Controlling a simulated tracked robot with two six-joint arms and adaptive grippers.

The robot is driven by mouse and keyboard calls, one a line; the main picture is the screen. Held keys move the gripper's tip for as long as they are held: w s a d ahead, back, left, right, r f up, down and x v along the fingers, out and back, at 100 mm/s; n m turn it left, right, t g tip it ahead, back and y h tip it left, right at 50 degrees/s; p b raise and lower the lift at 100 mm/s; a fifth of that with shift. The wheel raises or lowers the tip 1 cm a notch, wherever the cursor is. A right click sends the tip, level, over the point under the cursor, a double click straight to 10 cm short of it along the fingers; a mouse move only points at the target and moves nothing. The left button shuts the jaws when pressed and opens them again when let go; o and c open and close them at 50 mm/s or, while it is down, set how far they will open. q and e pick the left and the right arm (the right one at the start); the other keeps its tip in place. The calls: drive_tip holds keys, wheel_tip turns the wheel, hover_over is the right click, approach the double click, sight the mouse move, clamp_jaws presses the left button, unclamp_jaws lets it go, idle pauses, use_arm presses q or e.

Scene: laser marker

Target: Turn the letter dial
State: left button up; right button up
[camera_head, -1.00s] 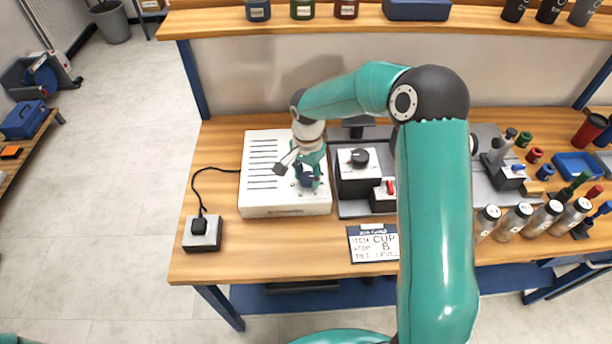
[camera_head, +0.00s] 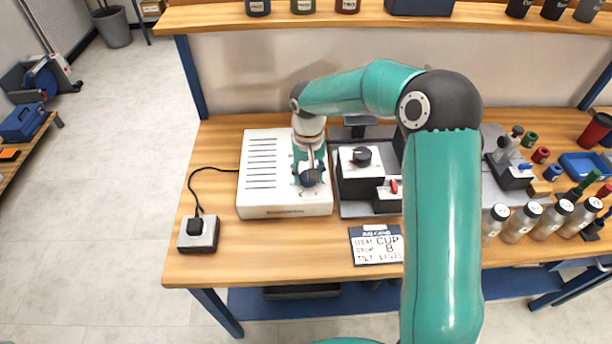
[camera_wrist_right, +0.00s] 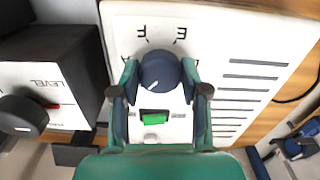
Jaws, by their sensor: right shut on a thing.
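The letter dial is a dark blue round knob (camera_wrist_right: 160,71) on the white box (camera_head: 255,207). Letters, E and F among them, show around it in the right wrist view. My right gripper (camera_wrist_right: 160,78) is shut on the knob, with one finger on each side. In the head view the right gripper (camera_head: 311,176) comes down onto the box's right side and partly covers the dial. A lit green switch (camera_wrist_right: 154,118) sits beside the knob on the box. My left gripper is not in view.
A grey and black unit with a LEVEL knob (camera_head: 361,156) and a red lever (camera_head: 394,187) stands close to the box's right. Several bottles (camera_head: 524,216) stand at right.

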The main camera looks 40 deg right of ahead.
drive_tip(key=shift+w+r+n, duration=0.15)
drive_tip(key=shift+w+n, duration=0.1)
drive_tip(key=shift+n, duration=0.55)
drive_tip(key=o, duration=1.1)
drive_tip(key=shift+o, duration=0.2)
drive_tip(key=shift+s, duration=0.1)
wheel_tip(320, 180, up, 12)
